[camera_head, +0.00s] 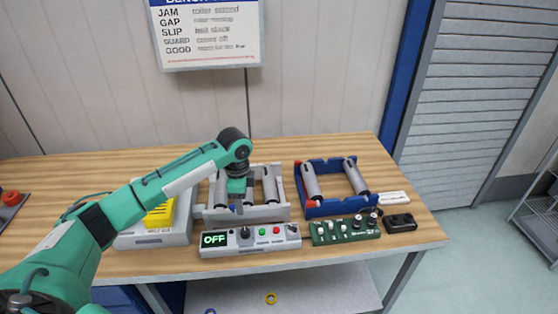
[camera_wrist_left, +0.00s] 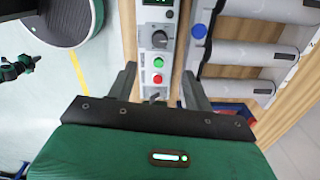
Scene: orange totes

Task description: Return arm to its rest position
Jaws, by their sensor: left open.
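My left arm (camera_head: 150,200) is green and reaches in from the left over the bench. My left gripper (camera_head: 240,206) points down near the grey roller frame (camera_head: 278,212), just behind the control box (camera_head: 268,241). In the left wrist view the gripper (camera_wrist_left: 160,88) has its two dark fingers apart with nothing between them, and the box with its knob and green and red buttons (camera_wrist_left: 158,62) shows beyond and between them. The box display reads OFF in the head view. My right gripper is not in view.
A blue frame with rollers (camera_head: 333,209) stands to the right on the wooden bench (camera_head: 400,165). A green panel with knobs (camera_head: 344,230) and a black block (camera_head: 399,222) lie in front. A yellow item (camera_head: 160,215) sits at left. The bench's back strip is clear.

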